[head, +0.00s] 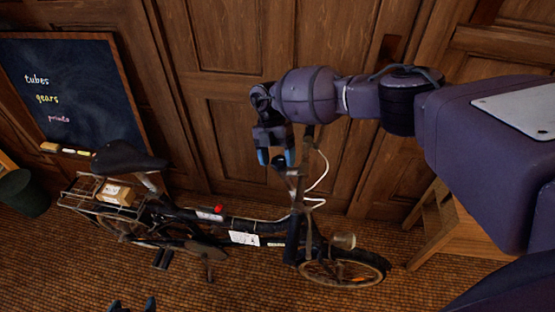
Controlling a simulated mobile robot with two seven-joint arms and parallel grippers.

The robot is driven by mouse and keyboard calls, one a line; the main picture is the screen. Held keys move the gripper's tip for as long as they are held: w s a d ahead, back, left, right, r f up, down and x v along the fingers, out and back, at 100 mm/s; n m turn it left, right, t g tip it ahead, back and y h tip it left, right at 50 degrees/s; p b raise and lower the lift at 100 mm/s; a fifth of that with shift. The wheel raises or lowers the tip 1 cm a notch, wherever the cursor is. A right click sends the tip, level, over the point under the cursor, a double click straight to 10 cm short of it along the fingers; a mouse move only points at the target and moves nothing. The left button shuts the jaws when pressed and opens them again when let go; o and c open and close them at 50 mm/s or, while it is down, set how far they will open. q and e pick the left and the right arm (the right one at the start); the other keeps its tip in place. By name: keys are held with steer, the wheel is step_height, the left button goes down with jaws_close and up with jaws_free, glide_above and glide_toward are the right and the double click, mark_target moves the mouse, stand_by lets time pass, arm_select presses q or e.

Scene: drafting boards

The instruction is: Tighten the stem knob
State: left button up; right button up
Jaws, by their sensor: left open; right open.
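A dark folding bicycle (190,222) stands on the floor, its front wheel to the right. Its stem (293,215) rises above the front wheel to the handlebar area. I cannot make out the stem knob clearly; it is small or hidden near my gripper. My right gripper (276,157) is open at the top of the stem, its blue-tipped fingers pointing down. I cannot tell whether it touches the bicycle. My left gripper (132,305) shows only as two dark fingertips at the bottom edge, open and apart from the bicycle.
A chalkboard (75,100) leans on the panelled wooden wall at left. A dark bin (23,194) stands at far left. A small box (115,194) sits on the rear rack. A wooden stool-like piece (460,232) stands at right. The front floor is mostly clear.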

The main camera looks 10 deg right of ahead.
arm_select(q)
steer(key=shift+w+f+b, duration=0.45)
steer(key=shift+f+b, duration=0.05)
steer(key=shift+b, duration=0.6)
arm_select(e)
steer(key=v, duration=1)
steer(key=shift+r, duration=0.1)
